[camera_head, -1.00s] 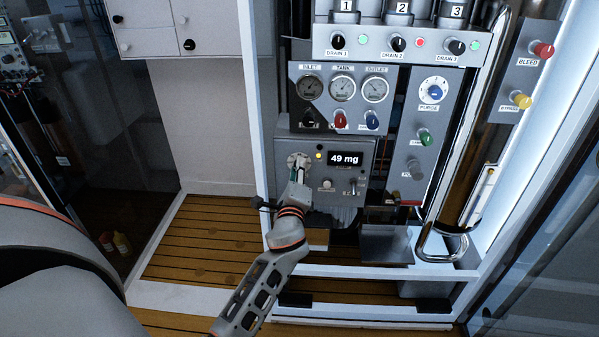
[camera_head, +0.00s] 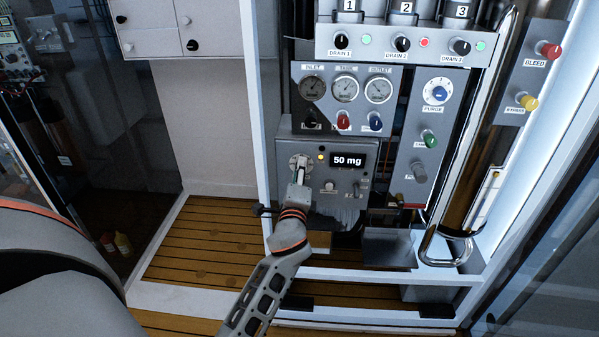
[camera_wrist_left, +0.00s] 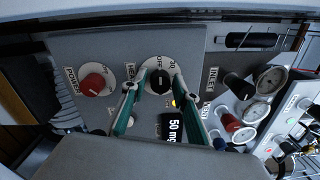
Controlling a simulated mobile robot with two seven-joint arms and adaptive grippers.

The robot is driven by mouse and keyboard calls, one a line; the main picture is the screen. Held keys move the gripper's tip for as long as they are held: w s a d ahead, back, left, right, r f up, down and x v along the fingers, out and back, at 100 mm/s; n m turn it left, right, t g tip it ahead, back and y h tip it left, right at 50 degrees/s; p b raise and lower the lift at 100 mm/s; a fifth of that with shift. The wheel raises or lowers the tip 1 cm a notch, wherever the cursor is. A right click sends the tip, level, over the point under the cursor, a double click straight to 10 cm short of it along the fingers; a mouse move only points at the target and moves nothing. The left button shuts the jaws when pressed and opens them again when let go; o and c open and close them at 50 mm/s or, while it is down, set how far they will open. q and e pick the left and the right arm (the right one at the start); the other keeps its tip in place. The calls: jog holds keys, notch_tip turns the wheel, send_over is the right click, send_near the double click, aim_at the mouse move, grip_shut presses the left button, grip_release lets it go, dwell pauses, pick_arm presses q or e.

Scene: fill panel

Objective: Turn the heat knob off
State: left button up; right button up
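The heat knob (camera_wrist_left: 160,82) is black on a white dial, beside a HEAT label in the left wrist view. My left gripper (camera_wrist_left: 157,84) is open, with one green-lined finger on each side of the knob. I cannot tell if the fingers touch it. In the head view, the heat dial (camera_head: 298,160) is partly hidden behind my left gripper (camera_head: 301,170), which is at the lower grey panel. The exact setting of the knob is unclear. My right gripper is not in view.
A display (camera_head: 347,160) reading 50 mg and a lit yellow lamp (camera_head: 321,157) sit right of the dial. The red power knob (camera_wrist_left: 97,82) is close to one finger. Gauges (camera_head: 345,88) and coloured knobs sit above. A vertical metal pipe (camera_head: 470,130) stands at the right.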

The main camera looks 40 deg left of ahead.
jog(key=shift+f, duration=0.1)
pick_arm(q)
jog(key=v, duration=0.7)
jog(key=shift+s, duration=0.25)
jog(key=shift+d, duration=0.1)
dwell(0.4)
